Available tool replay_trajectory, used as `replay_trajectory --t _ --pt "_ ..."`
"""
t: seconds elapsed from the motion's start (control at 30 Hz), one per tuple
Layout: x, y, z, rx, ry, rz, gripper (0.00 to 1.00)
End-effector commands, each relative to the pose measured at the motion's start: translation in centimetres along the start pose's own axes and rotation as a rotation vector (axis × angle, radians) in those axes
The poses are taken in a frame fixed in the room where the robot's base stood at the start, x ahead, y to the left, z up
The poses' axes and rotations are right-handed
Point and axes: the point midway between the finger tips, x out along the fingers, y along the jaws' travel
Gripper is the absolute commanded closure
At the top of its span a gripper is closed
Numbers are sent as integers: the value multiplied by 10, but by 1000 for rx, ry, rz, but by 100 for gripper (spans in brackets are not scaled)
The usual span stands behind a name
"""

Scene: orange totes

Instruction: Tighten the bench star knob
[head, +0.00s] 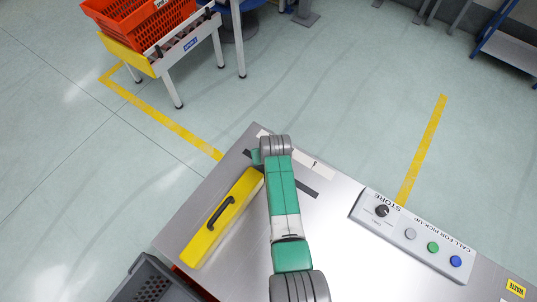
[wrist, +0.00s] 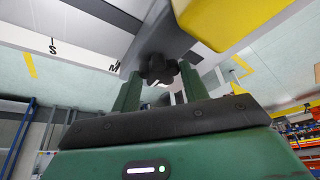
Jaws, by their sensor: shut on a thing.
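The star knob (wrist: 157,68) is dark and lobed. In the wrist view it sits near the bench's pale, lettered surface (wrist: 85,38). My gripper (wrist: 160,73) is shut on it, with one green finger on each side. In the head view my arm reaches over the metal bench (head: 340,235) to its far corner. The knob and the fingertips are hidden there behind my wrist. The turn of the knob cannot be read from these frames.
A yellow case (head: 238,196) with a black handle lies on the bench left of my arm. A button panel (head: 407,238) stands at the right. A grey crate (head: 150,283) is at lower left. Orange totes (head: 133,22) rest on a stand at upper left. Open floor lies beyond.

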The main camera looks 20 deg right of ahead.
Motion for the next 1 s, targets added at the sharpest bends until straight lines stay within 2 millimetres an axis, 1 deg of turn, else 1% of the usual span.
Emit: replay_trajectory --t 0.23,0.67,0.7,0.73,1.0 --pt "0 0 -1 43 1 19 79" --pt "0 0 0 50 1 21 79" --pt "0 0 0 50 1 21 50" --pt "0 0 0 50 1 21 48" --pt "-2 0 0 49 0 20 48"
